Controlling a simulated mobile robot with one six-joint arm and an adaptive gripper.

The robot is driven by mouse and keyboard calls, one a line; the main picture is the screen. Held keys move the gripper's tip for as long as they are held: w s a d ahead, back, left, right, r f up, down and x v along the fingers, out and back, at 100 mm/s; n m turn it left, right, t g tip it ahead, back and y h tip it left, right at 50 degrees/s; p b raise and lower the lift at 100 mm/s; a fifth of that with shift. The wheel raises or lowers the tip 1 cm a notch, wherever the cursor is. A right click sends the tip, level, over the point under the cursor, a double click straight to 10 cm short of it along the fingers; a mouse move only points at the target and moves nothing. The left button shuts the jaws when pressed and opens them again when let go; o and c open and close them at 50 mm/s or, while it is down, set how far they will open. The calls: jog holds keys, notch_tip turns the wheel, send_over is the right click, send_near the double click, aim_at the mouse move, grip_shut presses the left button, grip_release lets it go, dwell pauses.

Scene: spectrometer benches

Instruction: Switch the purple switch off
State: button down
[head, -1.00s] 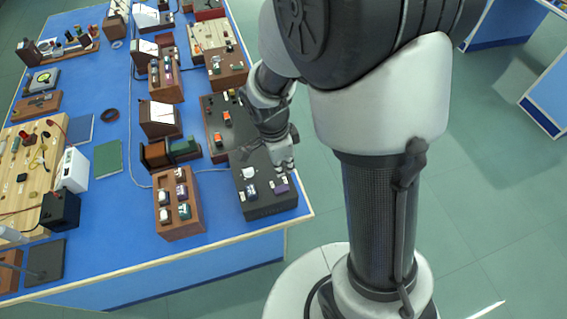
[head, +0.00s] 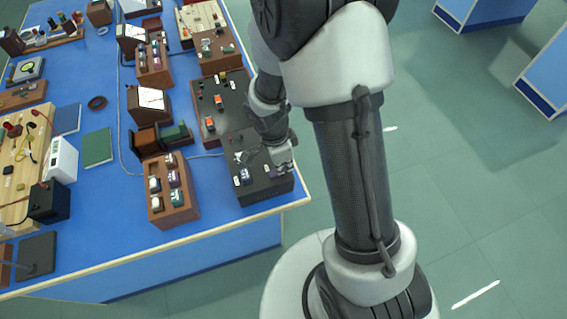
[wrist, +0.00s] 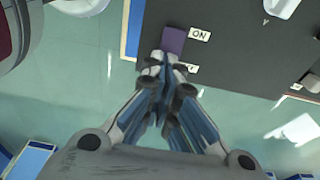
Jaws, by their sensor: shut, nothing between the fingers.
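The purple switch (wrist: 173,40) sits near the edge of a black switch box (wrist: 240,65). A white ON label (wrist: 200,34) lies beside it, and a second label is partly hidden by my fingers. In the head view the black box (head: 246,196) is at the table's near right corner, and the purple switch (head: 270,172) shows only slightly beside my gripper (head: 284,168). In the wrist view my gripper (wrist: 165,58) is shut and empty, its fingertips right at the purple switch's lower end. I cannot tell if they touch it.
A white switch (wrist: 282,8) stands on the same box. A wooden rack (head: 190,212) with several coloured items stands left of it. Another dark panel (head: 235,95) with orange parts lies behind. Open floor is right of the table.

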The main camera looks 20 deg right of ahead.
jog(key=shift+d+f+b, duration=0.1)
jog(key=shift+f+b, duration=0.45)
jog(key=shift+b, duration=0.4)
jog(key=shift+d, duration=0.1)
jog(key=shift+s+r, duration=0.15)
jog(key=shift+s, duration=0.05)
jog(key=shift+w, duration=0.1)
jog(key=shift+a, duration=0.2)
jog(key=shift+a+r, duration=0.25)
jog(key=shift+a, duration=0.4)
jog(key=shift+w+d, duration=0.1)
